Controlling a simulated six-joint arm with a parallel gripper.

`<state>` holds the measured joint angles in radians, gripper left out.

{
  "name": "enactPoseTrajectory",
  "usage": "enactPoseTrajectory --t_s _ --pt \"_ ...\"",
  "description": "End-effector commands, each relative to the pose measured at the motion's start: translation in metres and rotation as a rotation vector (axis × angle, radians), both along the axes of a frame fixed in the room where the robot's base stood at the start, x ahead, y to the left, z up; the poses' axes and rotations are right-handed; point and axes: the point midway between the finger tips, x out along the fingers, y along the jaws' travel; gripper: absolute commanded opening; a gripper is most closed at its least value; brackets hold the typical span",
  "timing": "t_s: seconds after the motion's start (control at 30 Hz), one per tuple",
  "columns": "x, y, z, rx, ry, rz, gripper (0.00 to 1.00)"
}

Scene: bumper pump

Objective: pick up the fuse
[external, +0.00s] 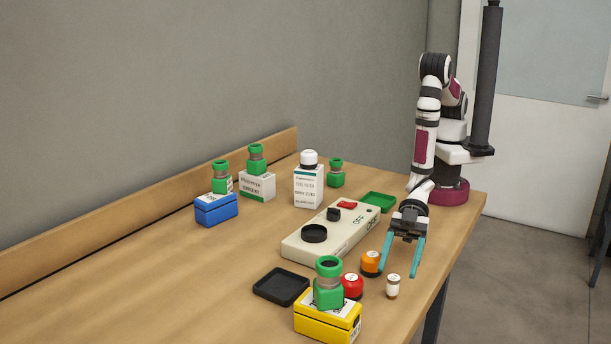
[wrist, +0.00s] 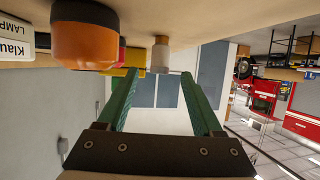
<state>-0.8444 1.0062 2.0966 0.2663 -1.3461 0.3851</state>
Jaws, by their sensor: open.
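In the wrist view my gripper (wrist: 160,80) holds nothing.
An orange jar (external: 371,263) and a red jar (external: 351,286) stand close left. A yellow box (external: 329,322) with a green-capped piece (external: 328,289), a black tray (external: 281,287) and a switch panel (external: 330,232) are near. A blue box (external: 216,209) is far left. The left tabletop is clear.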

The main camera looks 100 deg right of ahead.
Motion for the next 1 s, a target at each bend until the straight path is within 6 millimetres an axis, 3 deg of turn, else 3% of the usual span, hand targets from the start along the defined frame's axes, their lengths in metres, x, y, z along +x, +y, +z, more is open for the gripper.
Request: enactPoseTrajectory --t_s 0.13,0.33,0.7,1.0 --pt "0.0103 0.0149 -0.0077 0.000 0.000 0.001 0.68" --pt "0.0114 0.0160 -0.0082 -0.002 0.000 0.000 0.68" --pt "0.0114 0.0156 -0.0080 -0.002 0.000 0.000 0.03" --pt "0.0114 0.0156 -0.0079 -0.001 0.000 0.000 0.00"
